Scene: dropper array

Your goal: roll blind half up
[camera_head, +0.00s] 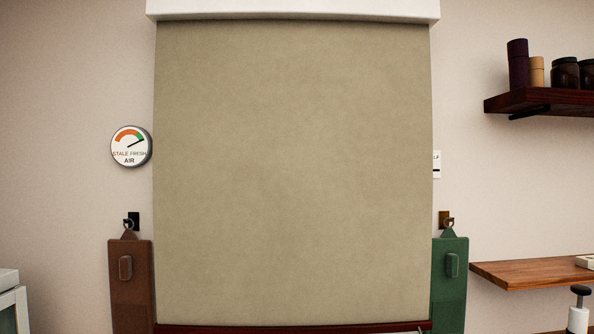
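A beige roller blind (292,170) hangs flat from a white head box (292,9) at the top of the view. Its cloth fills the middle of the view, down to a dark red bottom bar (290,328) at the lower edge. Part of a small white card (436,164) shows at the blind's right edge; most of its text is hidden. Neither of my grippers can be made out; a small light shape at the bar's right end is too small to tell.
A brown hanging piece (131,285) and a green one (450,285) flank the blind on hooks. An air gauge (130,146) is on the left wall. A dark shelf (540,102) with jars and a wooden shelf (525,271) are at right.

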